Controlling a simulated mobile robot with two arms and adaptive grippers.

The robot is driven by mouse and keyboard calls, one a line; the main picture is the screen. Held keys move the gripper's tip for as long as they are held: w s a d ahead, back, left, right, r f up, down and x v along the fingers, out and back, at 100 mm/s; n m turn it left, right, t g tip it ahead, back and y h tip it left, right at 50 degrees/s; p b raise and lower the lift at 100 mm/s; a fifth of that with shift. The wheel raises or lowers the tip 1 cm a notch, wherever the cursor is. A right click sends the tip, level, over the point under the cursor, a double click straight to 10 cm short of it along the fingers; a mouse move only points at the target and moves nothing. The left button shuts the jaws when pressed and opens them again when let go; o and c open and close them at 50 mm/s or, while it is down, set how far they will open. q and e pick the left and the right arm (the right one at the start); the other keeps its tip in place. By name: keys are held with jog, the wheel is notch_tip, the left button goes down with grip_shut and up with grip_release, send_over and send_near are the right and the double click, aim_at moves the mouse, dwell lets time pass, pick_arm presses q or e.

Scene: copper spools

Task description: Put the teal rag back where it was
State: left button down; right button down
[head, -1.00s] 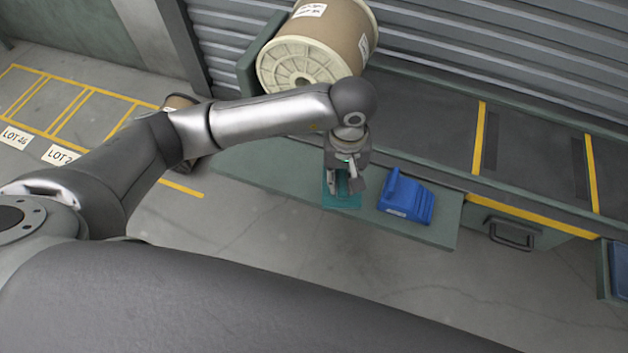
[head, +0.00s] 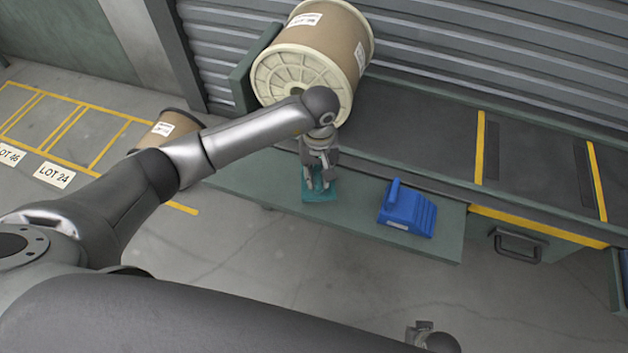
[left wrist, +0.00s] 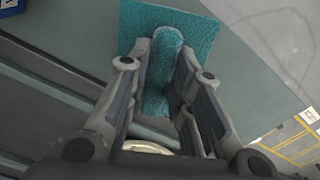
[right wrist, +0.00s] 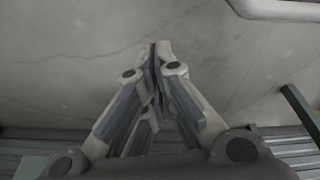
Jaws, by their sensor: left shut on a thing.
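The teal rag (head: 321,193) is at the green shelf, left of a blue wedge-shaped block. My left gripper (head: 319,184) points down over it and is shut on a raised fold of it. In the left wrist view the rag (left wrist: 190,38) spreads flat beyond the fingers, with the fold between them (left wrist: 160,75). I cannot tell whether the rag touches the shelf. My right gripper (right wrist: 160,50) is shut and empty above bare floor; part of it shows at the bottom edge of the head view (head: 422,328).
The green shelf (head: 260,180) has free room left of the rag. The blue block (head: 408,208) stands to the right. A large copper spool (head: 335,45) rests on the dark rack behind my left arm. A smaller spool (head: 168,130) stands on the floor, left. A handled drawer (head: 518,243) is at right.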

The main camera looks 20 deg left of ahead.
pick_arm(q)
jog(key=shift+w+a+f, duration=0.15)
jog(key=shift+a+f, duration=0.2)
jog(key=shift+f, duration=0.15)
jog(key=f, duration=0.3)
jog(key=shift+w+a+f, duration=0.1)
jog(key=shift+w+a, duration=0.05)
jog(key=shift+a, duration=0.1)
jog(key=shift+f, duration=0.3)
pick_arm(e)
jog(key=shift+w+r, duration=0.25)
jog(key=shift+r, duration=0.25)
jog(key=shift+w+r, duration=0.2)
jog(key=shift+r, duration=0.25)
pick_arm(q)
jog(key=shift+b, duration=0.35)
pick_arm(e)
jog(key=shift+w+r, duration=0.1)
pick_arm(q)
jog(key=c, duration=1.3)
grip_release()
pick_arm(e)
jog(key=shift+w+r, duration=0.1)
jog(key=shift+r, duration=0.1)
pick_arm(q)
jog(key=shift+r, duration=0.1)
